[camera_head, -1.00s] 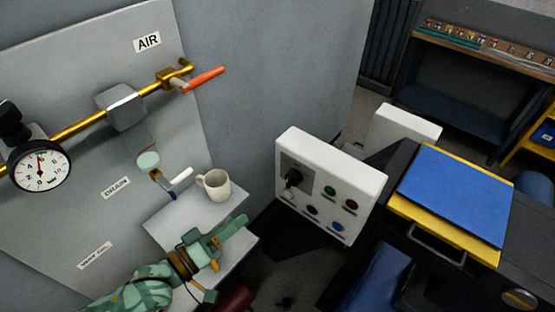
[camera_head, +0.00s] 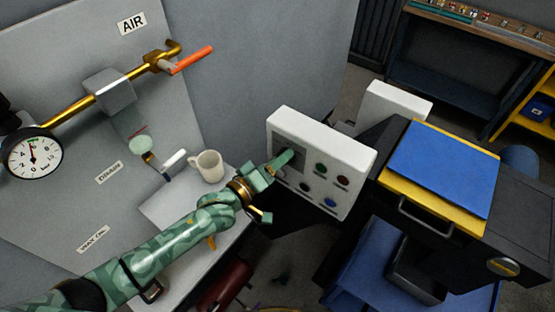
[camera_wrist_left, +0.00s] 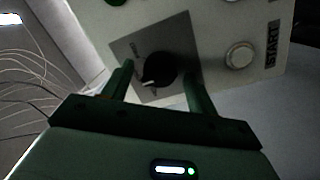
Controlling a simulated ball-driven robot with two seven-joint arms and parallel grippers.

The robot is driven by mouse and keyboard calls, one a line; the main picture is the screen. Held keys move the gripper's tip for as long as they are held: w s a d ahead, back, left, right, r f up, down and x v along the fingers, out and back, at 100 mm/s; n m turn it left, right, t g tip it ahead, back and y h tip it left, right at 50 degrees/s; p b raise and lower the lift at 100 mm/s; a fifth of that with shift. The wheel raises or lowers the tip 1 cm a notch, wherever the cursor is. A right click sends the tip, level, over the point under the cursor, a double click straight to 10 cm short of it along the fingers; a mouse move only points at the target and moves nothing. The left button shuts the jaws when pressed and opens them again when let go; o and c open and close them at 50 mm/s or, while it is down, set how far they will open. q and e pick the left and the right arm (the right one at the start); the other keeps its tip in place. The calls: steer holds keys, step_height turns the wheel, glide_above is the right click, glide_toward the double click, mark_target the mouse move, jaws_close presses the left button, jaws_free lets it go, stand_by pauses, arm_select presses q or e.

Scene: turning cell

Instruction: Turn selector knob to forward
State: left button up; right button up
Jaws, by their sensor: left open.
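The selector knob (camera_wrist_left: 160,65) is a round black knob on a dark grey plate, seen in the left wrist view. Its white pointer mark shows at the lower left of the knob in that picture. The white control box (camera_head: 325,135) bearing it stands in the middle of the head view. My left gripper (camera_head: 284,160) is open in front of the box's left part and hides the knob in the head view. In the left wrist view my left gripper's fingers (camera_wrist_left: 160,82) stand on either side of the knob; I cannot tell whether they touch it. My right gripper is not in view.
Several push buttons, among them a green one (camera_head: 321,168) and a blue one (camera_head: 330,202), sit close beside the gripper. A cream mug (camera_head: 209,166) stands on a grey shelf behind the left arm. A machine with a blue-topped cover (camera_head: 440,170) is on the right.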

arm_select(q)
steer(key=c, duration=1)
steer(key=shift+o, duration=0.2)
steer(key=shift+m, duration=0.4)
steer(key=m+y+p, duration=0.1)
steer(key=m+p, duration=0.3)
steer(key=m, duration=0.4)
steer(key=shift+d+r+m, duration=0.1)
steer(key=shift+m, duration=0.2)
steer(key=o, duration=1)
steer(key=shift+c, duration=0.2)
